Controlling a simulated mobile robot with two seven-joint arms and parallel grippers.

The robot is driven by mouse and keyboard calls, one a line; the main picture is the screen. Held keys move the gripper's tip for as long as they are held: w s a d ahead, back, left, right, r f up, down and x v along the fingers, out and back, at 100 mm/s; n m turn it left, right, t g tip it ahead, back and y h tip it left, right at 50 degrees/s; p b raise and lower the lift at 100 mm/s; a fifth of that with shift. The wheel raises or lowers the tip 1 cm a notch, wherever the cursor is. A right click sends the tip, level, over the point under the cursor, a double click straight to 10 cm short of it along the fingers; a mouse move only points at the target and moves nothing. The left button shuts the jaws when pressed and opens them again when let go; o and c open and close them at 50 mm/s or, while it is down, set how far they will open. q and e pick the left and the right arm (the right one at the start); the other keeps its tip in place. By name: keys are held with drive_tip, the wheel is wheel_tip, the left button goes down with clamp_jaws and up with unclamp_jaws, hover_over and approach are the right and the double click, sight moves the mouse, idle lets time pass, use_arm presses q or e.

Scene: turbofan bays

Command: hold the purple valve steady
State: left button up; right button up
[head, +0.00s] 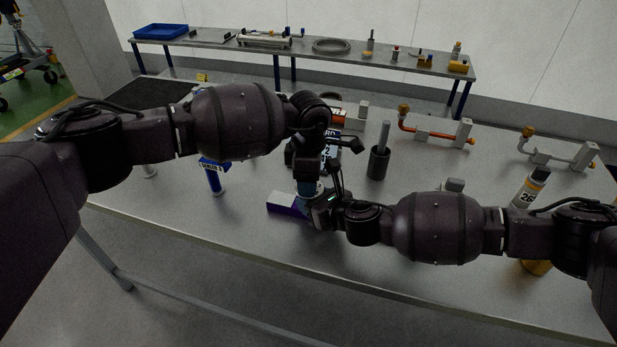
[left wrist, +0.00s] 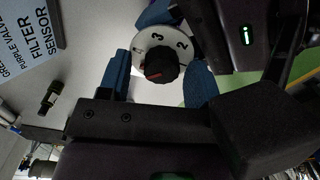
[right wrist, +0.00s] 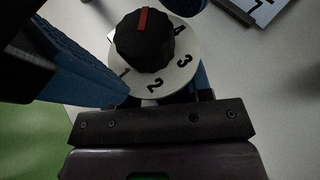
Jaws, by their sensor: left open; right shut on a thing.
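The purple valve (head: 287,205) is a purple block with a pale top, on the front part of the table. A white numbered dial (right wrist: 185,60) with a black knob (right wrist: 143,42) and red mark shows in the right wrist view; the dial also shows in the left wrist view (left wrist: 162,38). My right gripper (head: 322,200) is shut on the valve at the dial, its blue fingers beside the disc. My left gripper (head: 316,176) is open above it, fingers apart around the knob. The grippers hide much of the valve in the head view.
A label card (left wrist: 32,45) lists sensor, filter and purple valve. A second table (head: 300,50) is behind.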

use_arm(q)
drive_tip(key=m, duration=0.3)
drive_tip(key=shift+f+m, duration=0.1)
drive_tip(key=shift+m, duration=0.2)
drive_tip(key=m, duration=0.4)
wheel_tip(320, 180, up, 16)
drive_tip(key=w+d+n+h, duration=0.1)
drive_tip(key=n, duration=0.2)
drive_tip(key=shift+f+t, duration=0.2)
drive_tip(key=shift+t, duration=0.2)
drive_tip(key=shift+w, duration=0.1)
